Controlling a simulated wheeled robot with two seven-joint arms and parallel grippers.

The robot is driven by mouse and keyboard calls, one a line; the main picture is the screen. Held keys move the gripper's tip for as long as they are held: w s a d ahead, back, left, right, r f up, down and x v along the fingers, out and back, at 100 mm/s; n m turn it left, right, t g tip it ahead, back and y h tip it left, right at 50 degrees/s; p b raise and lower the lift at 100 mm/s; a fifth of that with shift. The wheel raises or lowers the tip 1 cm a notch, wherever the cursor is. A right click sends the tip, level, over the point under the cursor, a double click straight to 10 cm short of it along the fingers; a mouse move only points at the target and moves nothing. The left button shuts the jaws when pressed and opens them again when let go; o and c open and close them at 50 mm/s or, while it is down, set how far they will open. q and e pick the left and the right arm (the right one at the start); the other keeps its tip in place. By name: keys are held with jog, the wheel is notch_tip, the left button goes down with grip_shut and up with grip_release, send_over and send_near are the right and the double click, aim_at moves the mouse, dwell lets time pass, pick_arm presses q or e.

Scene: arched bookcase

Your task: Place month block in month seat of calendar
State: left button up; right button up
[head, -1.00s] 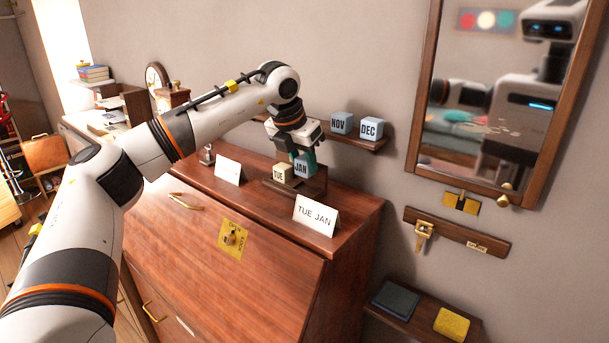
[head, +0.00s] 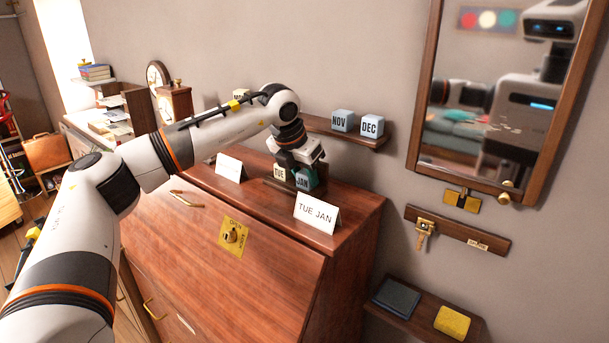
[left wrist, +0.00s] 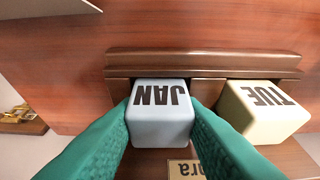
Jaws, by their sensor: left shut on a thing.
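The blue JAN month block (head: 305,181) is between the green fingers of my left gripper (head: 303,170), at the right seat of the dark wooden calendar (head: 281,187). In the left wrist view the JAN block (left wrist: 160,112) is clasped on both sides by the fingers, with its upper edge close to the calendar's back ledge (left wrist: 205,64). I cannot tell if it rests on the seat floor. The cream TUE block (head: 280,173) sits in the other seat, beside JAN, and also shows in the left wrist view (left wrist: 264,110). My right gripper is not in view.
A TUE JAN card (head: 317,213) stands in front of the calendar on the desk top. A blank-looking card (head: 229,168) stands to the left. NOV (head: 342,121) and DEC (head: 370,126) blocks sit on the wall shelf behind. A mirror (head: 500,100) hangs at right.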

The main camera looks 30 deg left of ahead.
pick_arm(q)
jog(key=o, duration=0.9)
jog(key=shift+s+d+f, duration=0.1)
jog(key=shift+s+f, duration=0.1)
jog(key=shift+f, duration=0.5)
jog(key=shift+o, duration=0.4)
jog(key=shift+d+r, duration=0.1)
jog(key=shift+d, duration=0.05)
jog(key=shift+r+p, duration=0.4)
jog(key=shift+r, duration=0.1)
jog(key=shift+a+r, duration=0.2)
jog(key=shift+r, duration=0.15)
jog(key=b+v, duration=0.1)
jog(key=v, duration=1)
jog(key=shift+r, duration=0.4)
jog(key=shift+w, duration=0.15)
